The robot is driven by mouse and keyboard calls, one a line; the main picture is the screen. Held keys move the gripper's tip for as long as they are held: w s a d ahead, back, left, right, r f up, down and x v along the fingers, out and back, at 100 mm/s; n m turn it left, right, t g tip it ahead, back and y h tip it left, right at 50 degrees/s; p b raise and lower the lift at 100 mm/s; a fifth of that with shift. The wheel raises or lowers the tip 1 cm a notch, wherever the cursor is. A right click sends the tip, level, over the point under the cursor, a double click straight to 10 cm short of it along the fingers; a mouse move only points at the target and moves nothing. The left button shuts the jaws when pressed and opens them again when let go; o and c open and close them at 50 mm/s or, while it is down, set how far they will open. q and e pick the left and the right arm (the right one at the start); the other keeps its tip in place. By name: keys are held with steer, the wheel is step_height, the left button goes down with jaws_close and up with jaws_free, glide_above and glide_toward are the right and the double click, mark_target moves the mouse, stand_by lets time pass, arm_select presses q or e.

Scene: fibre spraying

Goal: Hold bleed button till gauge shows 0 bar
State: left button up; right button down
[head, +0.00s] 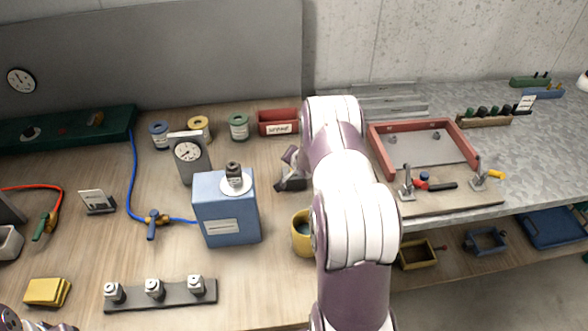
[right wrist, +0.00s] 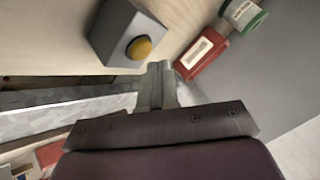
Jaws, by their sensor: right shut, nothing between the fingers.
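The bleed button appears to be a yellow round button (right wrist: 139,47) on a dark grey box (right wrist: 112,30) in the right wrist view. My right gripper (right wrist: 159,68) is shut and empty, its tips close beside the button in the picture; they appear apart from it, though depth is hard to judge. In the head view my right arm hides most of this spot, and a small grey shape shows at its left edge. The gauge (head: 187,151) is a white dial on a grey stand behind a blue box (head: 226,220); its reading is too small to tell. My left gripper is out of view.
A red bin (head: 278,122) and a green roll (head: 239,127) stand at the back of the bench. A yellow cup (head: 301,240) stands left of my right arm. A blue hose (head: 131,185) runs to the blue box. A red-framed tray (head: 400,124) lies right of the arm.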

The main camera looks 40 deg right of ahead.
steer(key=shift+r, duration=0.1)
step_height(320, 180, up, 5)
steer(key=p, duration=0.4)
steer(key=shift+p, duration=0.3)
